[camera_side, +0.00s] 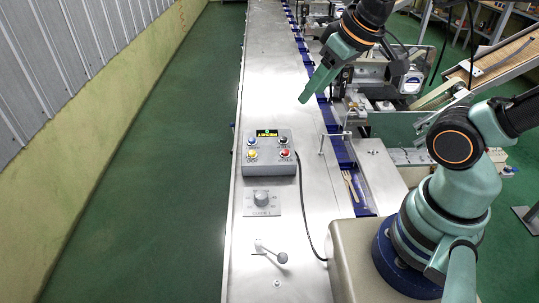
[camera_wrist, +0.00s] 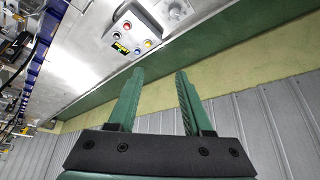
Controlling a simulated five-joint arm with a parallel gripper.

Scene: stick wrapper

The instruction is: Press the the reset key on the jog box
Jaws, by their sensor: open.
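The jog box (camera_side: 268,170) is a grey box on the steel bench top, with a small lit display (camera_side: 267,133) and several coloured keys. A blue key (camera_side: 251,141) and a yellow key (camera_side: 251,154) are on its left, and a red key (camera_side: 285,153) is at the lower right. The key labels are too small to read, so I cannot tell which is reset. My gripper (camera_side: 306,96) is open and empty, above and behind the box to the right. In the wrist view, the jog box (camera_wrist: 137,31) lies beyond the fingertips (camera_wrist: 160,73), apart from them.
A dial plate (camera_side: 262,202) and a lever (camera_side: 270,252) are on the bench in front of the box. A black cable (camera_side: 302,205) runs along the box's right. A blue channel (camera_side: 340,150) with wooden sticks and machinery lie further right. The bench behind the box is clear.

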